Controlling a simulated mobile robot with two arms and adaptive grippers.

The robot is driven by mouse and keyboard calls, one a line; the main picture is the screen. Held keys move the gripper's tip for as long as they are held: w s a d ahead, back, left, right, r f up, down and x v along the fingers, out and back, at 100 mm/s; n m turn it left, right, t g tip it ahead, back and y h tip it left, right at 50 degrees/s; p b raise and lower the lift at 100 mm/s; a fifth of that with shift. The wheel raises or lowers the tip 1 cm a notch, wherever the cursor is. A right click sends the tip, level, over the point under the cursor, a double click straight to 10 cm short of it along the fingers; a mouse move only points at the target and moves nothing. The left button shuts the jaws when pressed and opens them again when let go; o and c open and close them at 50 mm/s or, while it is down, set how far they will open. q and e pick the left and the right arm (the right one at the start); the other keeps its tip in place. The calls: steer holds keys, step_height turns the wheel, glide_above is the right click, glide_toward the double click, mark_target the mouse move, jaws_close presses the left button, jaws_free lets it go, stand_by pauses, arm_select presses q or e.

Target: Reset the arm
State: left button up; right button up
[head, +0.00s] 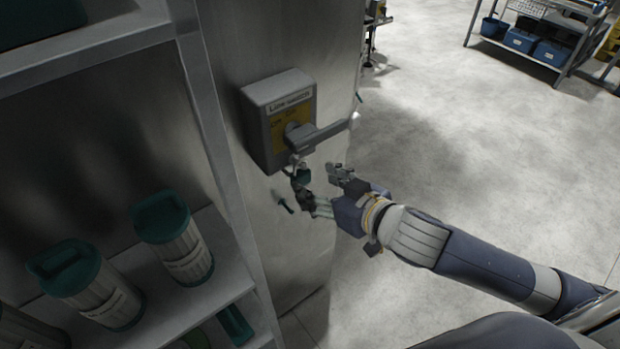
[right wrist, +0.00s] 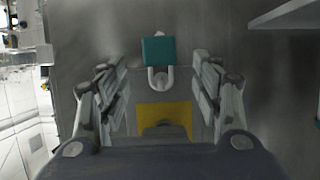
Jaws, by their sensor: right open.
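My right gripper (head: 319,181) is open, just below and in front of the grey line switch box (head: 272,135) on the metal panel. The box has a yellow plate and a grey handle (head: 322,134) that points to the right. A small teal padlock (head: 303,176) hangs under the handle, close to one finger. In the right wrist view the padlock (right wrist: 158,51) and its pale shackle show between the spread fingers, and the gripper (right wrist: 159,85) does not appear closed on it. The yellow plate (right wrist: 165,118) shows nearer the palm. My left gripper is not in view.
A metal shelf (head: 222,262) at the left holds several white canisters with teal lids, one of them a canister (head: 178,240) near the panel. Open floor (head: 480,170) lies to the right.

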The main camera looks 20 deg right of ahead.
steer(key=w+d+f+g+h+b, duration=0.1)
steer(key=d+f, duration=0.2)
steer(key=f, duration=0.3)
steer(key=w+d+f+m+h+b, duration=0.1)
steer(key=d+f, duration=0.1)
steer(key=f, duration=0.4)
steer(key=w+d+f+g+h+b, duration=0.1)
steer(key=d+f, duration=0.2)
steer(key=f, duration=0.3)
steer(key=s+d+f+m+g+h+b, duration=0.1)
steer(key=s+d+f, duration=0.2)
steer(key=f, duration=0.8)
steer(key=s+d+f+g+h+b, duration=0.1)
steer(key=s+d+f, duration=0.15)
steer(key=f, duration=0.85)
steer(key=s+d+f+g+b, duration=0.1)
steer(key=s+f+g, duration=0.1)
steer(key=s+f, duration=0.7)
steer(key=s+a+f+g+b, duration=0.1)
steer(key=s+a+f+g, duration=0.2)
steer(key=s+f, duration=0.7)
steer(key=s+a+f+g+b, duration=0.2)
steer(key=s+a+f, duration=0.2)
steer(key=s+f, duration=0.6)
steer(key=s, duration=0.8)
steer(key=shift+s+f+g, duration=0.2)
steer(key=shift+f+g, duration=0.05)
steer(key=shift+g, duration=0.15)
